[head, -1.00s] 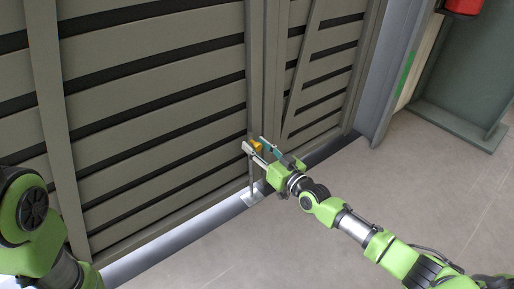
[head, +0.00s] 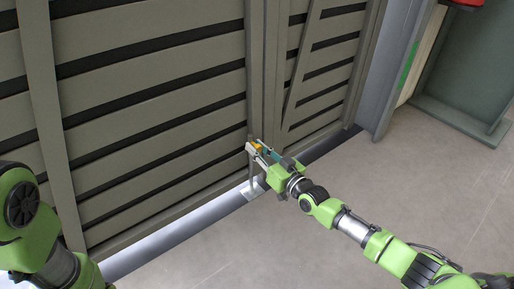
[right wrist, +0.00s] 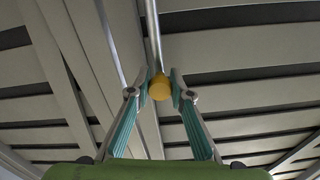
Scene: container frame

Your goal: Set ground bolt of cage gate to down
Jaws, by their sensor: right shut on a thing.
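The cage gate (head: 150,110) is a grey-brown slatted gate in the head view. Its ground bolt has a yellow knob (head: 258,148) near the foot of the gate, beside the upright where the two leaves meet. A thin metal rod (head: 252,178) stands below it, over a pale floor plate (head: 253,190). My right gripper (head: 258,151) is shut on the yellow knob. The right wrist view shows the knob (right wrist: 160,88) between the teal-padded fingertips, with the rod (right wrist: 153,35) running from it. My left arm shows at the left edge; its gripper is out of view.
A grey sill (head: 180,232) runs along the floor under the gate. The tiled floor (head: 330,250) in front is clear. A dark green steel column (head: 470,80) and a red object (head: 468,3) stand at the upper right.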

